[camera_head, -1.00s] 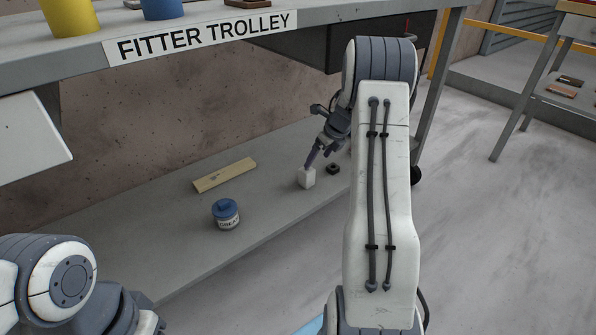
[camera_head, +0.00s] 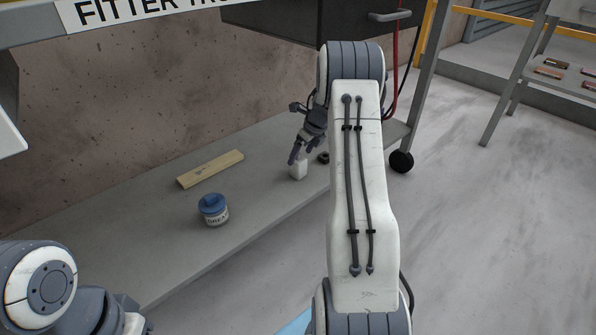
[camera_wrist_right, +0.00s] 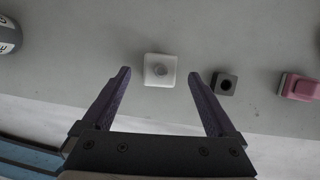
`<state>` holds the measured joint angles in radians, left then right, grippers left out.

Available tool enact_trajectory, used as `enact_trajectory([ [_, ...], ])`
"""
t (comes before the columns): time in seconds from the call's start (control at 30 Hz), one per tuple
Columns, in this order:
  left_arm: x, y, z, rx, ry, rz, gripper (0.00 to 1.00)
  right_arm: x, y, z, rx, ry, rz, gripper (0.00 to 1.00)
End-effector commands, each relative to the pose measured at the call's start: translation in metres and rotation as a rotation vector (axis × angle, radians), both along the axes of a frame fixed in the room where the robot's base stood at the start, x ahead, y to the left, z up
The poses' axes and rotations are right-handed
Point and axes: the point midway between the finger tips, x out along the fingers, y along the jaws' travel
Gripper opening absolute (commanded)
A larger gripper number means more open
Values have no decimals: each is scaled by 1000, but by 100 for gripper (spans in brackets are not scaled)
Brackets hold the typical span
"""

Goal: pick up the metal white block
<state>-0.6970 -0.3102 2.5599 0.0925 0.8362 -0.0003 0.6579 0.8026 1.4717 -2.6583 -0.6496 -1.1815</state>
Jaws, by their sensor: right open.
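The white block (camera_head: 299,171) stands on the grey lower shelf, and it also shows in the right wrist view (camera_wrist_right: 160,70). Whether the tips are down at the block's height I cannot tell. Of my left arm only links show; its gripper is out of view.
A small dark square nut-like piece (camera_wrist_right: 224,84) lies just right of the block, and a pink piece (camera_wrist_right: 299,88) farther right. A blue-lidded grease jar (camera_head: 213,210) and a wooden bar (camera_head: 210,169) lie left. The trolley's upper shelf and dark drawer box (camera_head: 318,32) overhang behind.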

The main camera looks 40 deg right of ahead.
Motion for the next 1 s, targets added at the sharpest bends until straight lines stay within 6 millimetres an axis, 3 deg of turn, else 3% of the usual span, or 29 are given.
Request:
enact_trajectory([
  [0.03,0,0,-13,0,0,0,50,2,1,-13,0,1,2,92],
  [0.2,0,0,-34,0,0,0,50,11,2,-34,2,2,3,92],
  [0.53,0,0,-37,0,0,0,50,15,2,-38,1,1,0,92],
  [0.57,0,0,-37,0,0,0,50,15,2,-38,1,1,0,85],
  [0.7,0,0,-37,0,0,0,50,15,2,-38,1,1,0,31],
  [0.8,0,0,-37,0,0,0,50,15,2,-38,1,1,0,0],
  [1.0,0,0,-37,0,0,0,50,16,2,-37,0,0,0,0],
])
